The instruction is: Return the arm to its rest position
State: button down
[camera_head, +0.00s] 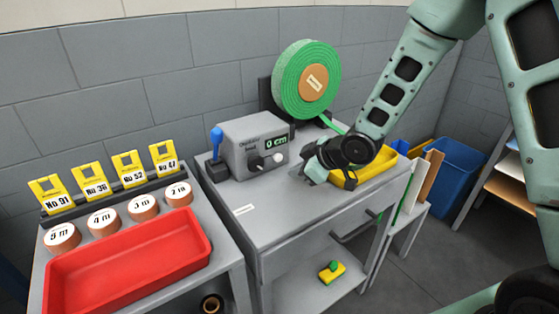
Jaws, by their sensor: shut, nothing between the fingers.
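My gripper (309,174) is at the end of my green arm, low over the right part of the grey worktable (270,210). It is shut and holds nothing that I can see. The fingertips are small and dark in this view, and I cannot tell whether they touch the tabletop. My forearm comes down from the upper right and covers part of the yellow tray (372,172) behind it.
A grey machine (240,150) with a blue lever (216,138) and a green roll (292,88) stand behind the gripper. A red tray (130,264), several round labelled blocks and yellow tags fill the left table. A blue bin (455,178) stands right.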

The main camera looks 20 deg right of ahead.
jog(key=shift+s+d, duration=0.2)
jog(key=shift+s, duration=0.35)
jog(key=s+a+r+m+g+h+p, duration=0.25)
jog(key=s+a+r+p, duration=0.3)
jog(key=s+r, duration=0.7)
jog(key=s+r+g+h+p, duration=0.1)
jog(key=s+r+g, duration=0.1)
jog(key=s, duration=0.7)
jog(key=s+a+r+m+g+h+p, duration=0.1)
jog(key=s+r+g, duration=0.1)
jog(key=s, duration=0.8)
jog(key=shift+a+g, duration=0.3)
jog(key=shift+g, duration=0.25)
jog(key=shift+a+h, duration=0.1)
jog(key=shift+h, duration=0.15)
